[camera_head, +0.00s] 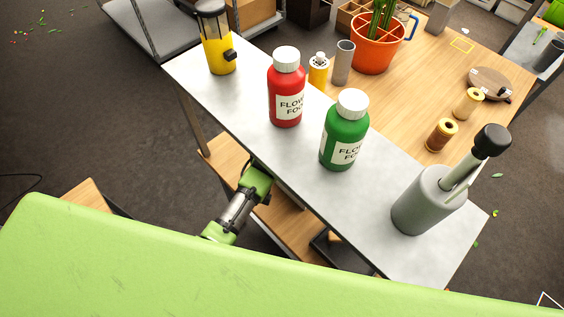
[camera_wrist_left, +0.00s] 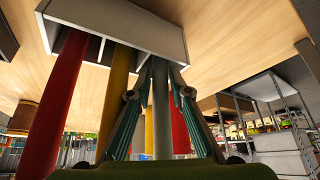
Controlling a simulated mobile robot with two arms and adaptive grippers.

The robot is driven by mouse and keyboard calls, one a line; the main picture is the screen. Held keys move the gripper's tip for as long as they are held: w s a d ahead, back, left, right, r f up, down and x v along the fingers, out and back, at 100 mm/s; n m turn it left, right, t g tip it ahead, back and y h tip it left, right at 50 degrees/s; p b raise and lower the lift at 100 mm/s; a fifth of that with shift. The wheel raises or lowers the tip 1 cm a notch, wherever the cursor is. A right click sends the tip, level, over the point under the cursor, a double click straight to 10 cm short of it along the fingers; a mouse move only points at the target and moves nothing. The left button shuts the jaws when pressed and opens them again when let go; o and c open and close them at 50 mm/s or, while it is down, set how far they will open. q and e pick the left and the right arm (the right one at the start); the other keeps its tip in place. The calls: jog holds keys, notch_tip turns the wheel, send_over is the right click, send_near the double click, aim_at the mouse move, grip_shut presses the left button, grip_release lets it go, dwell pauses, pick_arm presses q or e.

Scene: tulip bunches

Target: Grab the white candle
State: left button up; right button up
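In the left wrist view, a pale grey-white candle-like column (camera_wrist_left: 162,115) stands between the two fingers of my left gripper (camera_wrist_left: 161,75). The fingers are apart, with gaps beside the column along their lower parts. Whether the fingertips touch it is unclear. Red (camera_wrist_left: 58,95) and yellow (camera_wrist_left: 117,95) columns stand to its left, and another red one is partly hidden behind the right finger. Their upper ends meet a pale box-like holder (camera_wrist_left: 115,28). In the head view, my left arm reaches under the grey tabletop, which hides the gripper and these columns. My right gripper is out of view.
On the grey tabletop (camera_head: 240,105) stand a red bottle (camera_head: 286,90), a green bottle (camera_head: 345,130), a yellow-based lantern (camera_head: 217,45) and a grey pump bottle (camera_head: 428,200). A wooden table (camera_head: 405,110) adjoins it. A wooden board (camera_head: 295,235) shows below the tabletop.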

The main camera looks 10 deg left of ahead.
pick_arm(q)
jog(key=shift+f, duration=0.1)
jog(key=shift+s, duration=0.1)
grip_shut()
